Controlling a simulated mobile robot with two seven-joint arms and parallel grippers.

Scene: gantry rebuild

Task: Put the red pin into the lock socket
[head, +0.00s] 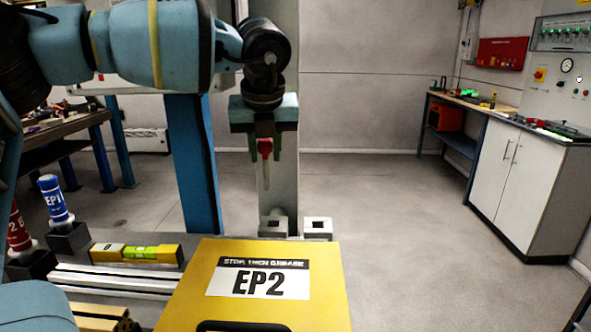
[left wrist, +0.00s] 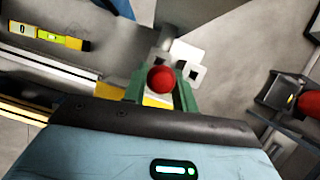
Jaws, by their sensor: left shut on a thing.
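The red pin (head: 265,148) hangs upright from my left gripper (head: 264,146), its red head between the fingers and its thin shank pointing down. In the left wrist view the pin's round red head (left wrist: 161,79) sits between the green fingers of the left gripper (left wrist: 161,88). Below the pin in the head view are two pale blocks with square holes, a left socket block (head: 273,227) and a right socket block (head: 318,228). The pin tip is above and apart from the left block. I cannot tell which is the lock socket. My right gripper is out of view.
A yellow EP2 box (head: 328,290) stands in front of the blocks. A yellow level (head: 108,252), metal rails and a blue EP1 bottle (head: 53,199) in a dark holder are at left. A blue post (head: 193,150) rises behind. Open floor lies to the right.

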